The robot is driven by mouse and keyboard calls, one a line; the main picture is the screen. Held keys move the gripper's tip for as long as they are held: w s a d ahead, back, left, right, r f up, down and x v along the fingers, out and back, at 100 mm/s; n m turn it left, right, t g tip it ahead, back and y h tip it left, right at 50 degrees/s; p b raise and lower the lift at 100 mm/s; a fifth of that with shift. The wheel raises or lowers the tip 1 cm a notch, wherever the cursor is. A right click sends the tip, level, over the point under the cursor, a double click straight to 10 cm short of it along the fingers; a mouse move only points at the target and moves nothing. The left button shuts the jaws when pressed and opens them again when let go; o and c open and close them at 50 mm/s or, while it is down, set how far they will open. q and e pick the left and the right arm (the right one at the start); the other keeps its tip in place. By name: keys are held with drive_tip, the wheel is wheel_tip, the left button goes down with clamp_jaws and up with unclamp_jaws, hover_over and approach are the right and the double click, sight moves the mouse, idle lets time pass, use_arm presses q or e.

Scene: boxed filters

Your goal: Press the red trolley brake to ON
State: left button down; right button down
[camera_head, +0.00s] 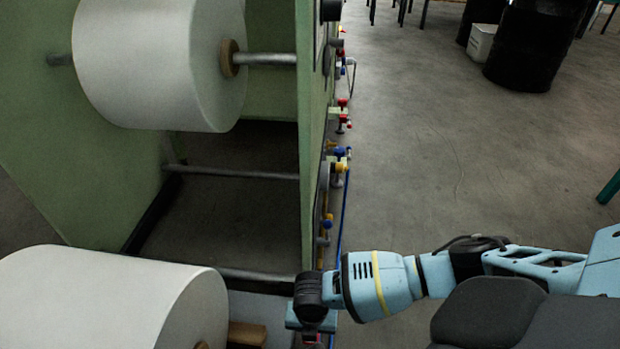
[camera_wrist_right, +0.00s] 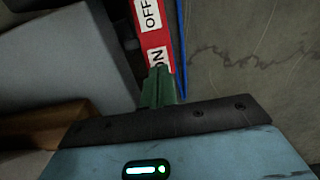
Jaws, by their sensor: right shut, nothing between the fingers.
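The red trolley brake (camera_wrist_right: 154,38) shows in the right wrist view as a red strip with white OFF and ON labels. OFF is at the top and ON is lower, nearer my gripper. My right gripper (camera_wrist_right: 161,76) has its green fingers shut and empty. Their tips overlap the lower edge of the ON label in the picture; I cannot tell whether they touch it. In the head view my right gripper (camera_head: 312,318) points down at the lower end of the green machine, and the brake is mostly hidden there. My left gripper is not in view.
A large white roll (camera_head: 110,300) lies at the lower left beside my right gripper. Another white roll (camera_head: 160,60) hangs on the green machine frame (camera_head: 312,130). Colored valves line the machine's side. A blue hose (camera_wrist_right: 181,50) runs beside the brake. Open floor lies to the right.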

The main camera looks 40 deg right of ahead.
drive_tip(key=shift+f+b, duration=0.45)
drive_tip(key=shift+f, duration=0.25)
idle(0.4)
drive_tip(key=shift+f+b, duration=0.35)
drive_tip(key=shift+f, duration=0.25)
drive_tip(key=shift+r, duration=0.15)
idle(0.3)
wheel_tip(320, 180, up, 2)
drive_tip(key=shift+r+p, duration=0.2)
drive_tip(key=shift+p, duration=1)
drive_tip(key=shift+r+p, duration=1.8)
drive_tip(key=shift+r, duration=0.4)
